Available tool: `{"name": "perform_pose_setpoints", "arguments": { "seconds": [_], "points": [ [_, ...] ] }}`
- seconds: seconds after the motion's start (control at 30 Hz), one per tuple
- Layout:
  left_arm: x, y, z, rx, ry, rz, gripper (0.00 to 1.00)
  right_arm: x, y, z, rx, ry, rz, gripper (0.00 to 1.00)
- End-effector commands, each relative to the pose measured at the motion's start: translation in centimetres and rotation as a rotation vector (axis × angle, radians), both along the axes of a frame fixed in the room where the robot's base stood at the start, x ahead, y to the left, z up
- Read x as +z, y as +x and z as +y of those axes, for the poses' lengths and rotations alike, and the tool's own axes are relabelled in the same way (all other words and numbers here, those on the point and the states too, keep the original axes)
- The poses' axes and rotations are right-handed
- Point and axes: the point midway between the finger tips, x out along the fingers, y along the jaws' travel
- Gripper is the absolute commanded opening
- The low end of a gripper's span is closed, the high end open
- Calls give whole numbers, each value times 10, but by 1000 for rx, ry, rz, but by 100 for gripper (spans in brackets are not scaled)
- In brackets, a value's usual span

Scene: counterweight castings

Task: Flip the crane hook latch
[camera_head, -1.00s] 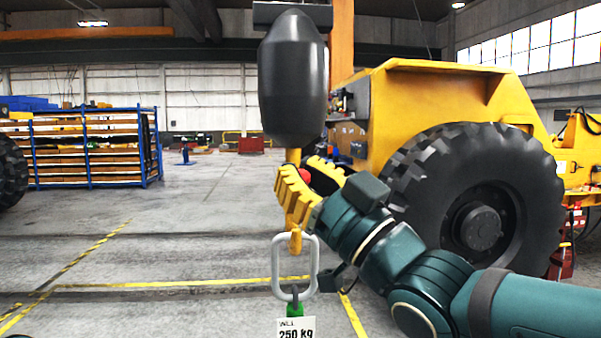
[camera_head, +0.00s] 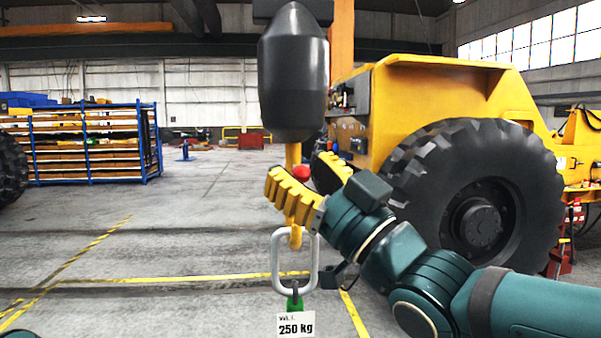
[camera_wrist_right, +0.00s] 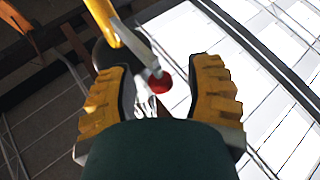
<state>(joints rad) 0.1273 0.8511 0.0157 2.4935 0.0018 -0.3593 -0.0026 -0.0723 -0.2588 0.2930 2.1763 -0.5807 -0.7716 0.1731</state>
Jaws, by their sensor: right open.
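The crane hook (camera_head: 295,238) is yellow and hangs point-down below a dark, rounded hook block (camera_head: 293,75). Its latch has a red knob (camera_head: 301,173), also seen in the wrist view (camera_wrist_right: 160,82) at the end of a grey lever (camera_wrist_right: 141,49). My right gripper (camera_head: 298,180) is open, with its yellow ridged fingers on either side of the red knob. In the wrist view the knob is between the fingers (camera_wrist_right: 159,76), with gaps to both. The near finger hides part of the hook in the head view. My left gripper is not in view.
A grey oblong link (camera_head: 276,262) hangs on the hook, with a green fitting (camera_head: 294,303) and a 250 kg tag (camera_head: 296,325) below. A yellow vehicle (camera_head: 440,90) with a big tire (camera_head: 400,180) stands behind right. A blue rack (camera_head: 158,150) stands far left.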

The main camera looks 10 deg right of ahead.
Motion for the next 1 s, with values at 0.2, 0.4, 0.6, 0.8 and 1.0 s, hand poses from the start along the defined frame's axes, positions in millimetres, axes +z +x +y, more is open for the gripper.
{"name": "perform_pose_setpoints", "arguments": {
  "seconds": [0.2,0.4,0.6,0.8,1.0],
  "points": [
    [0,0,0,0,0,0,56,-14,-22,-17,-2,-1,-1,52],
    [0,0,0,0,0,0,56,-35,-50,-40,0,1,-1,52],
    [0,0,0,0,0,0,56,-50,-71,-57,0,0,-1,52],
    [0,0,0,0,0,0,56,-57,-79,-64,0,1,1,52],
    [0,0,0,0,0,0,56,-57,-80,-64,1,0,0,52]
  ]
}}
